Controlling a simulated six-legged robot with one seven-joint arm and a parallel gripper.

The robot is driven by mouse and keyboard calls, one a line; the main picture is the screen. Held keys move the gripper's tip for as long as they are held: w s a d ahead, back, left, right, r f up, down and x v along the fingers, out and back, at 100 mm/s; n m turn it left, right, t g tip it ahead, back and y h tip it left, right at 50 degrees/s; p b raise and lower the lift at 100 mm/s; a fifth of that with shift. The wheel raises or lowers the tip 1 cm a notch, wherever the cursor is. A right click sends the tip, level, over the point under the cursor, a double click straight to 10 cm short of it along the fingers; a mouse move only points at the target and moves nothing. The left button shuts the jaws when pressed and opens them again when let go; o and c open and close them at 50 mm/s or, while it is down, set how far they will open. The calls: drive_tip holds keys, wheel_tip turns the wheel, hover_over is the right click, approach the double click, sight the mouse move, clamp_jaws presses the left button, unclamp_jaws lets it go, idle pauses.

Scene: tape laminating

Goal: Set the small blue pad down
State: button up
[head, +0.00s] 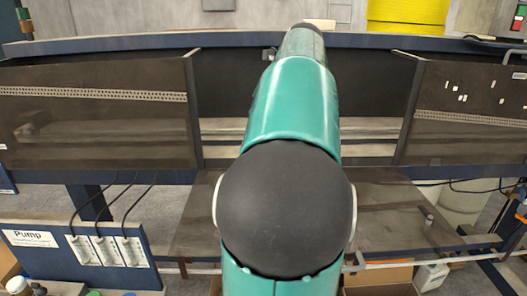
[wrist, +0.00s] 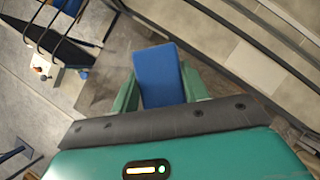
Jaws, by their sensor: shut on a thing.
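The small blue pad (wrist: 160,76) shows in the wrist view as a flat blue block, tilted slightly. My gripper (wrist: 161,88) has a green finger on each side of it and is shut on it. The pad is held out in front of the gripper, and its lower end is partly hidden by the gripper's dark edge. In the head view my green arm stretches forward through the middle, and neither the gripper nor the pad can be seen there.
A dark brown tabletop (head: 390,215) lies under my arm in the head view. Dark side panels (head: 100,115) flank an open bay behind. Cardboard boxes (head: 385,277) sit below at the right.

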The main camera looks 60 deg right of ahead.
drive_tip(key=shift+w, duration=0.2)
drive_tip(key=w+d+f, duration=0.2)
drive_tip(key=d+f, duration=0.1)
drive_tip(key=w+d+f, duration=0.2)
drive_tip(key=d+f, duration=0.1)
drive_tip(key=d, duration=0.1)
drive_tip(key=w+d+f, duration=0.2)
drive_tip(key=d+f, duration=0.1)
drive_tip(key=shift+w+d, duration=0.35)
drive_tip(key=shift+d, duration=0.05)
drive_tip(key=shift+w+d+f, duration=0.1)
drive_tip(key=shift+d+f, duration=0.1)
drive_tip(key=shift+f, duration=0.1)
drive_tip(key=shift+w+d+f, duration=0.1)
drive_tip(key=shift+w+f, duration=0.05)
drive_tip(key=shift+f, duration=1.5)
drive_tip(key=shift+f, duration=0.1)
drive_tip(key=o, duration=1)
